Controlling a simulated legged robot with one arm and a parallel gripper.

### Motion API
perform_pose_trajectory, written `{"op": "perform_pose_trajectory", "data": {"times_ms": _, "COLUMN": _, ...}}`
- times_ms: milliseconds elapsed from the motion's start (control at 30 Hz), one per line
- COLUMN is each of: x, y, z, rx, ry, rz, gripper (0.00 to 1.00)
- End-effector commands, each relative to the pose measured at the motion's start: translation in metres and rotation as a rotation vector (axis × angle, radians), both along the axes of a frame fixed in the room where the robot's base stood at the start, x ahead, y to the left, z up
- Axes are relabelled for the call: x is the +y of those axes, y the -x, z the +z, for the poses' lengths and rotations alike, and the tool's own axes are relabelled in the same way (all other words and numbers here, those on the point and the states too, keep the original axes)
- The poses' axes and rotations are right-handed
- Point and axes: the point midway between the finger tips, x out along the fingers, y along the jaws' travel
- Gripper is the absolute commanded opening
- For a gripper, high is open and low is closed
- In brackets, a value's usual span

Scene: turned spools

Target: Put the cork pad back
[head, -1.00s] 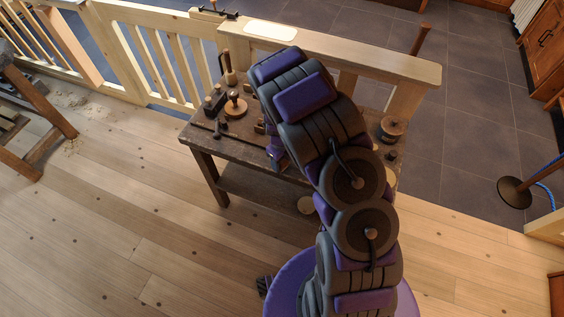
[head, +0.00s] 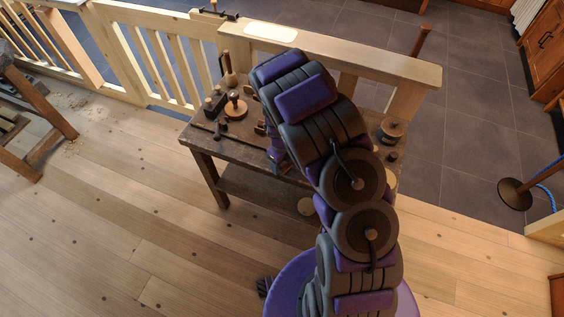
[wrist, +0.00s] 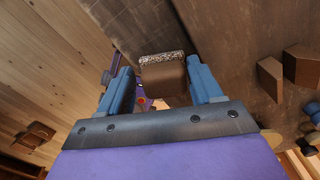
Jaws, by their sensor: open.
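My gripper (wrist: 159,66) is open, with its two blue fingers apart. It also shows in the head view, low at the front edge of the dark workbench (head: 240,155), partly hidden by my arm. In the wrist view a small brown block with a pale speckled edge (wrist: 163,80) lies between the fingers, close to both. I cannot tell whether the fingers touch it, or whether it is the cork pad.
On the bench stand a round wooden piece with a dark knob (head: 236,106), small dark tools at the left, and a spool (head: 391,130) at the right. A wooden railing (head: 330,52) runs behind it. Open plank floor (head: 120,230) lies at the left.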

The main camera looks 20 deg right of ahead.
Motion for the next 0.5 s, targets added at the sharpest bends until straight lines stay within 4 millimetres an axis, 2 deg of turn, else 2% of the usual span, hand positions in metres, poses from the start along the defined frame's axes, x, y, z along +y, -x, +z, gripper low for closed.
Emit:
{"op": "perform_pose_trajectory", "data": {"times_ms": 267, "x": 0.0, "y": 0.0, "z": 0.034, "rx": 0.0, "ry": 0.0, "rz": -0.001, "gripper": 0.65}}
{"op": "perform_pose_trajectory", "data": {"times_ms": 500, "x": 0.0, "y": -0.001, "z": 0.085, "rx": -0.002, "ry": 0.001, "rz": 0.0, "gripper": 0.65}}
